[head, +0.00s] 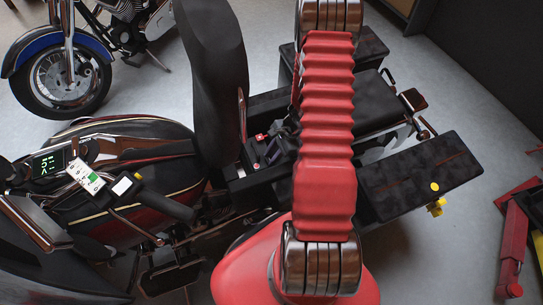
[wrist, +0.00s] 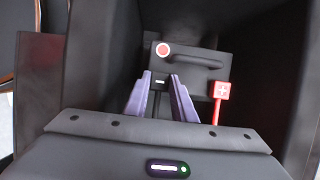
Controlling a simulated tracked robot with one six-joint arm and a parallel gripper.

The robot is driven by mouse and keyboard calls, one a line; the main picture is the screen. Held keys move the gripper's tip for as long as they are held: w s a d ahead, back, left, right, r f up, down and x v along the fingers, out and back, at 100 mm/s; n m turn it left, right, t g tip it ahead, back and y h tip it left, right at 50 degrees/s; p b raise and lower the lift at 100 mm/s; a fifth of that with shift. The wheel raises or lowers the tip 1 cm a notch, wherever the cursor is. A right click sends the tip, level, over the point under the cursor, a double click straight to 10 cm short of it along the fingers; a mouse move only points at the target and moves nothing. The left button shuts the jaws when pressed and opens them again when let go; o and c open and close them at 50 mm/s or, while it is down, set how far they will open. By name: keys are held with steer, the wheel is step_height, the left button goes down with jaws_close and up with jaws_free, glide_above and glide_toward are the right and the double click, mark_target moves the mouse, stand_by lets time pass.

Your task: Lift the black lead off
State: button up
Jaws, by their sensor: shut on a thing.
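My gripper (wrist: 160,76) has two purple fingers, which reach down into the open bay under the motorcycle's raised seat. The black battery (wrist: 203,66) lies just beyond the fingertips. A red clamp with a plus mark (wrist: 222,91) stands on a red stem to the right, apart from my fingers. Whether the black lead still touches its post is hidden. In the head view my gripper (head: 273,154) is partly hidden by my red arm.
The raised black seat (head: 213,70) stands left of the bay. Dark bay walls (wrist: 96,75) are close on both sides. A red-ringed disc (wrist: 163,49) sits on the battery top. A black side box (head: 420,178) is to the right. A blue motorcycle (head: 65,60) stands behind.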

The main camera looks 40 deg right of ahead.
jaws_close()
